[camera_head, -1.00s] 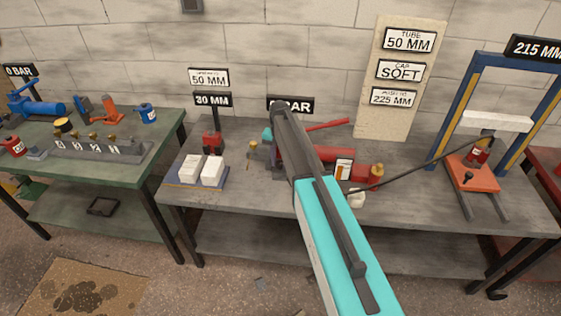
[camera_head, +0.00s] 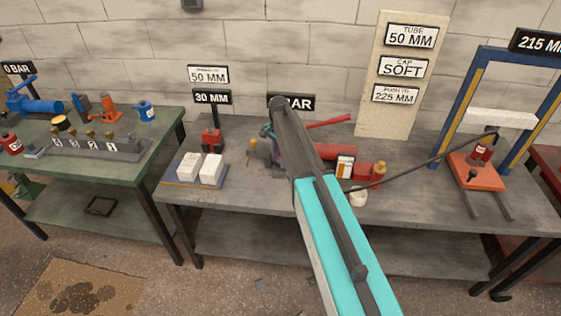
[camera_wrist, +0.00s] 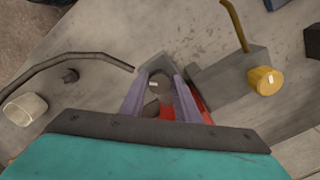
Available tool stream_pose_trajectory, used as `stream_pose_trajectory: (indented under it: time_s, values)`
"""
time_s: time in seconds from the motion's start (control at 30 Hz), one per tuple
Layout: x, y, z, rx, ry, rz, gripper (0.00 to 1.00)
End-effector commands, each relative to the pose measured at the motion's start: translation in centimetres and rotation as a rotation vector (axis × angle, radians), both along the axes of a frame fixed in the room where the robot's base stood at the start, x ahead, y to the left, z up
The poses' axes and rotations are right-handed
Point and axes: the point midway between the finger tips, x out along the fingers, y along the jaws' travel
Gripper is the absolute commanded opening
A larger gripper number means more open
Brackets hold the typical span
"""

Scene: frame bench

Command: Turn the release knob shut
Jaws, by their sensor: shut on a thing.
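The red hand pump (camera_head: 338,152) lies on the middle bench, partly hidden behind my arm. My gripper (camera_wrist: 158,98) points down at the pump's left end. In the wrist view its two pale purple fingers are closed around a small grey round knob (camera_wrist: 159,82), seemingly the release knob. The fingers hide part of it, and I cannot read its turn angle. A red part of the pump (camera_wrist: 196,104) shows beside the right finger. In the head view the gripper (camera_head: 270,142) is mostly covered by my arm.
A yellow knob (camera_wrist: 266,80) on a grey block stands close beside the gripper. A black hose (camera_head: 430,160) runs to the press (camera_head: 474,172) at right. A white cup (camera_head: 357,198) stands near the bench's front. White blocks (camera_head: 200,167) sit on a tray at left.

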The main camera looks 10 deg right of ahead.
Motion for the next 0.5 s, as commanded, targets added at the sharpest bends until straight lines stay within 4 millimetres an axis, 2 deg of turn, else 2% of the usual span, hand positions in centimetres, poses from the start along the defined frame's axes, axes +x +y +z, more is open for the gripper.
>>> stream_pose_trajectory:
  time_s: [0.5]
  values:
    - [0.11,-0.21,-0.13,-0.004,0.001,-0.478,0.07]
